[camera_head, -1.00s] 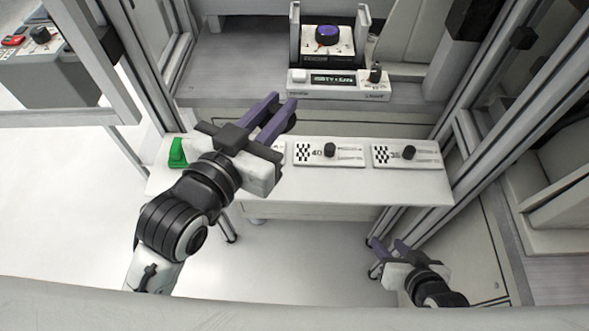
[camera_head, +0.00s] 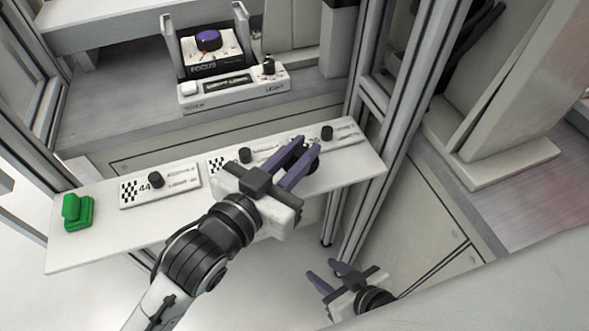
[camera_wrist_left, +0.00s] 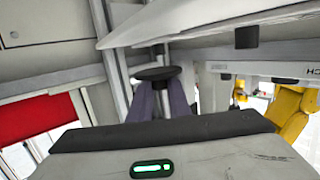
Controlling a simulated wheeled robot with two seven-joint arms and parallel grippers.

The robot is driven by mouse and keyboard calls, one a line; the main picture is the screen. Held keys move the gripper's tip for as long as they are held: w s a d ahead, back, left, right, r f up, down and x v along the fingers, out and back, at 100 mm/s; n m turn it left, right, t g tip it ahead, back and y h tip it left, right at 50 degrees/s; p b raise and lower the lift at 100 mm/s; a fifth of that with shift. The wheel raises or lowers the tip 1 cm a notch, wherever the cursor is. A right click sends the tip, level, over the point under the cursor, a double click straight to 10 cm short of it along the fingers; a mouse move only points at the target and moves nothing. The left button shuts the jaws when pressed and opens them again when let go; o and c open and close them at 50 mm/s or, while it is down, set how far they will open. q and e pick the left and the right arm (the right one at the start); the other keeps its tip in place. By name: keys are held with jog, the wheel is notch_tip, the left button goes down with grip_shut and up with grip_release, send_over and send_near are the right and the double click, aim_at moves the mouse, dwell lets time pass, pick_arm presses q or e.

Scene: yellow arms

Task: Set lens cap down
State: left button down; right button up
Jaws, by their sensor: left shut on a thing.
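The lens cap (camera_wrist_left: 157,73) is a dark, flat disc between the fingertips of my left gripper (camera_wrist_left: 159,85) in the left wrist view. In the head view the cap (camera_head: 308,160) is partly hidden behind the purple fingers. My left gripper (camera_head: 298,150) is shut on it, over the right part of a white shelf (camera_head: 108,238), between two knob plates. I cannot tell how high above the shelf the cap is. My right gripper (camera_head: 332,273) is low at the bottom, with its fingers apart and empty.
The shelf bears a green block (camera_head: 77,212) at its left end and white plates with black knobs: a left one (camera_head: 142,197), a middle one (camera_head: 217,160) partly hidden by my left gripper, and a right one (camera_head: 345,131). Behind stand a FOCUS box (camera_head: 209,67) and a LIGHT panel (camera_head: 232,95). A metal post (camera_head: 375,150) rises at right.

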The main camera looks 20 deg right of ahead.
pick_arm(q)
jog(key=shift+f+b, duration=0.4)
jog(key=shift+f, duration=1.75)
jog(key=shift+f, duration=0.2)
jog(key=c, duration=1.7)
grip_release()
jog(key=shift+o, duration=0.2)
jog(key=shift+r, duration=0.15)
jog(key=shift+s+a, duration=0.15)
jog(key=v, duration=1.1)
jog(key=shift+s+a+p, duration=0.2)
jog(key=shift+a+p, duration=0.05)
jog(key=shift+p, duration=0.15)
jog(key=shift+r, duration=0.1)
